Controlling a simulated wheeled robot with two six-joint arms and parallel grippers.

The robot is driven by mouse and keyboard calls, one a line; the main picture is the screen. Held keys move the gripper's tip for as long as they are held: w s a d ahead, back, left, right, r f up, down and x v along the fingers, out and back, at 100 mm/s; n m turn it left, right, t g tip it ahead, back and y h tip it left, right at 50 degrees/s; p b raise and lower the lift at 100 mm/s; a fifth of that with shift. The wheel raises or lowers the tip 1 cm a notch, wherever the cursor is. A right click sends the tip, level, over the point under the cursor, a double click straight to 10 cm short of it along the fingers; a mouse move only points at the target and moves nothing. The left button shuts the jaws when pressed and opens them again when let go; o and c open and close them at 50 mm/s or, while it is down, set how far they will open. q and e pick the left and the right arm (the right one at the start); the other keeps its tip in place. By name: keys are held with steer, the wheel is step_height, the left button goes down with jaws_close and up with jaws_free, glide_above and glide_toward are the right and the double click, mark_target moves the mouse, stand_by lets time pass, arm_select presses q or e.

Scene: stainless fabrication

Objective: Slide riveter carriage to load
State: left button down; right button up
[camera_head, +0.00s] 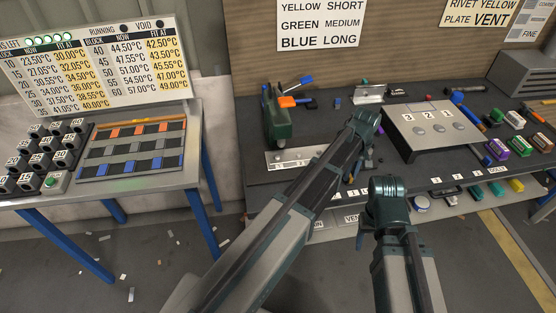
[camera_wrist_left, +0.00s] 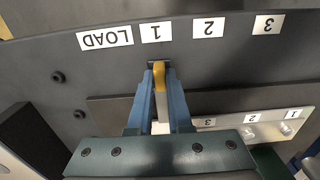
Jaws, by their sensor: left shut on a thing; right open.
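The green riveter (camera_head: 278,118) stands at the left of the dark bench. A pale metal strip (camera_head: 290,158), which looks like its carriage, lies in front of it; part shows at lower right in the left wrist view (camera_wrist_left: 265,131). My left gripper (camera_wrist_left: 160,85) is shut on a yellow handle (camera_wrist_left: 160,77) by the label 1 (camera_wrist_left: 155,32). The LOAD label (camera_wrist_left: 105,38) is left of it in that view. In the head view my left arm hides much of the strip. My right gripper (camera_head: 360,237) is low, in front of the bench, open, and apart from the carriage.
A raised fixture (camera_head: 430,145) marked 3, 2, 1 stands right of my left arm. Several coloured blocks (camera_head: 496,149) sit at the bench's right. A side table (camera_head: 110,197) with dark blocks and a rack stands left. Small scraps lie on the floor.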

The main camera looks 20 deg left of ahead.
arm_select(q)
steer(key=shift+w+d, duration=0.7)
steer(key=shift+d, duration=0.3)
steer(key=shift+w+d, duration=0.45)
steer(key=shift+d, duration=0.2)
steer(key=shift+w+d, duration=0.4)
steer(key=shift+d, duration=0.2)
steer(key=c, duration=0.6)
jaws_free()
steer(key=shift+a, duration=0.1)
steer(key=shift+c, duration=0.2)
steer(key=shift+s, duration=0.1)
step_height(320, 180, up, 6)
steer(key=p, duration=0.6)
